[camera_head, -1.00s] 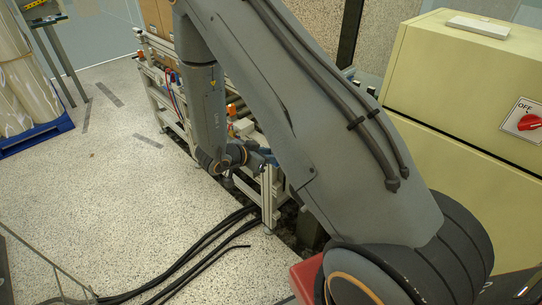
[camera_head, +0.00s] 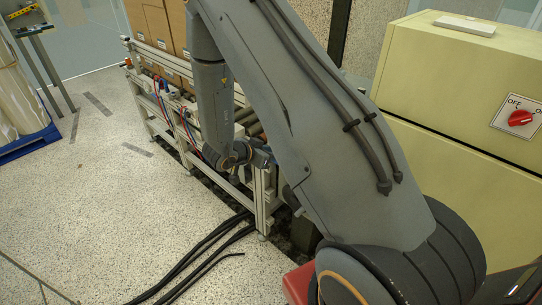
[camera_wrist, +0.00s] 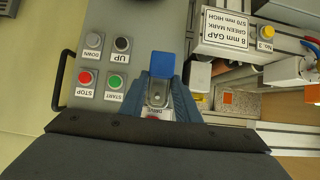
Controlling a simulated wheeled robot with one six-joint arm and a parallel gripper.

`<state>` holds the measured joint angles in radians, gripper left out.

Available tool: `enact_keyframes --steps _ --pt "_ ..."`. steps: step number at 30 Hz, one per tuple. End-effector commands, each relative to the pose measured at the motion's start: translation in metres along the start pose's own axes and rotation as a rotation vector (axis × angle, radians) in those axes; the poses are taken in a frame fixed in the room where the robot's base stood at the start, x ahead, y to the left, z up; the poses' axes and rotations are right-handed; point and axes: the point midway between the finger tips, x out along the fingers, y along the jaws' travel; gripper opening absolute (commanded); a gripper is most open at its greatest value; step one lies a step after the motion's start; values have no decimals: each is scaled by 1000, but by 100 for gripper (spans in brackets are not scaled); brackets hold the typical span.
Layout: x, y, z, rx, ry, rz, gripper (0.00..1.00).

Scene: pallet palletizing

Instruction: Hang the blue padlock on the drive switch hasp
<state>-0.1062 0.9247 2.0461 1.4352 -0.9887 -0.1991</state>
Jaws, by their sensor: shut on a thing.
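The blue padlock (camera_wrist: 163,65) shows in the wrist view as a square blue body just beyond my fingertips. My gripper (camera_wrist: 162,84) is shut on it, with a dark finger on each side. A grey metal piece with a round hole (camera_wrist: 157,97) lies between the fingers; I cannot tell whether it belongs to the padlock or the hasp. Below it is a partly covered DRIVE label (camera_wrist: 157,111) and a bit of red. Whether the padlock is through the hasp cannot be told. In the head view the arm hides most of my gripper.
The grey panel carries UP (camera_wrist: 122,44), DOWN (camera_wrist: 94,40), STOP (camera_wrist: 85,77) and START (camera_wrist: 115,82) buttons left of my gripper. A white gap sign (camera_wrist: 236,32) stands to the right. The cream cabinet (camera_head: 450,105) has a separate red OFF switch (camera_head: 520,117).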

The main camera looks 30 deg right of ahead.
Motion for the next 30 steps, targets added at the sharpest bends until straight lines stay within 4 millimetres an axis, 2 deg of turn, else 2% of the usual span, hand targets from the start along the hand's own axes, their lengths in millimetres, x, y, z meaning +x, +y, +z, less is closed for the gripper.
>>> enact_keyframes --steps 12,18,30 --pt "21 0 -10 2 0 2 8" --pt "29 0 -9 0 0 0 8" --pt "34 0 -7 0 0 0 8"
